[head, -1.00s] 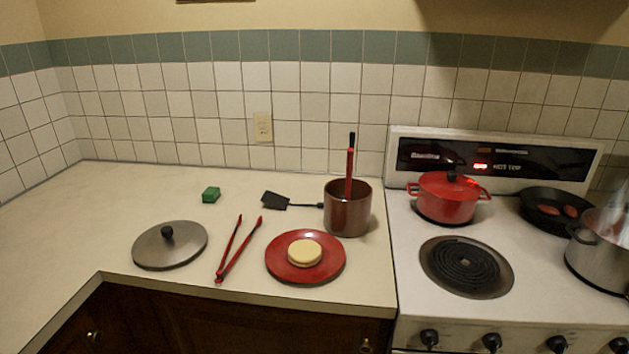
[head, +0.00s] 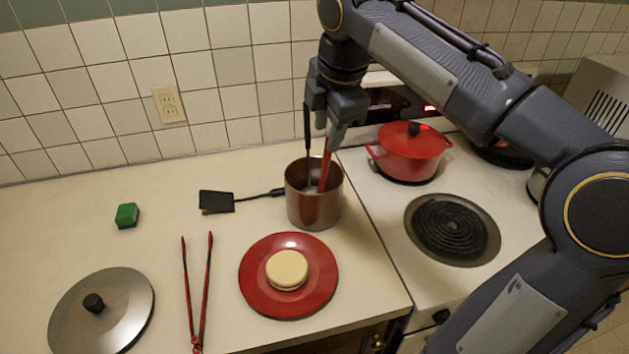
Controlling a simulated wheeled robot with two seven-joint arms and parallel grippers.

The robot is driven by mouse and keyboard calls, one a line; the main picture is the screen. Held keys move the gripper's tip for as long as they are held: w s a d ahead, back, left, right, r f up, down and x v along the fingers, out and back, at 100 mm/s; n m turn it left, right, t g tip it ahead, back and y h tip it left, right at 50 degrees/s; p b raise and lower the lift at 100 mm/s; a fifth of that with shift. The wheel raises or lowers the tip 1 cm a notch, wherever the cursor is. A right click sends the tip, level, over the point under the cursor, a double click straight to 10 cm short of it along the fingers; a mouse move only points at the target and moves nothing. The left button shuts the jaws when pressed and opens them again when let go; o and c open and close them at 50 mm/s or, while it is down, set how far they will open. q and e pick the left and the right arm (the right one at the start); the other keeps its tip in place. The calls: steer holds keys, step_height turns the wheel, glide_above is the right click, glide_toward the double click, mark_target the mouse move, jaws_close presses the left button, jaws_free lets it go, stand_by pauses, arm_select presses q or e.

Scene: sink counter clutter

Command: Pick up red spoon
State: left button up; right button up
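The red spoon (head: 325,164) stands upright, slightly tilted, in the brown pot (head: 314,210) on the counter. Its lower end is hidden inside the pot. My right gripper (head: 329,127) points down above the pot, with its fingers at the upper end of the red handle. The fingertips look a little apart with the handle between or just behind them. I cannot tell whether they grip it. My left gripper is not in view.
A black-handled utensil (head: 307,132) stands in the same pot, close beside the spoon. A black spatula (head: 217,201), red plate (head: 262,299) with a bun (head: 287,269), red tongs (head: 206,285), green sponge (head: 127,215) and lid (head: 125,300) lie on the counter. A red pot (head: 410,157) is on the stove.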

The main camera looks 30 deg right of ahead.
mark_target(328, 163)
steer(key=shift+s+d+f, duration=0.1)
steer(key=shift+s+f, duration=0.05)
steer(key=shift+f, duration=0.25)
steer(key=shift+s+d+f, duration=0.1)
steer(key=shift+s+f, duration=0.05)
steer(key=shift+f, duration=0.25)
steer(key=shift+x, duration=2.3)
steer(key=shift+w+d, duration=0.15)
jaws_close()
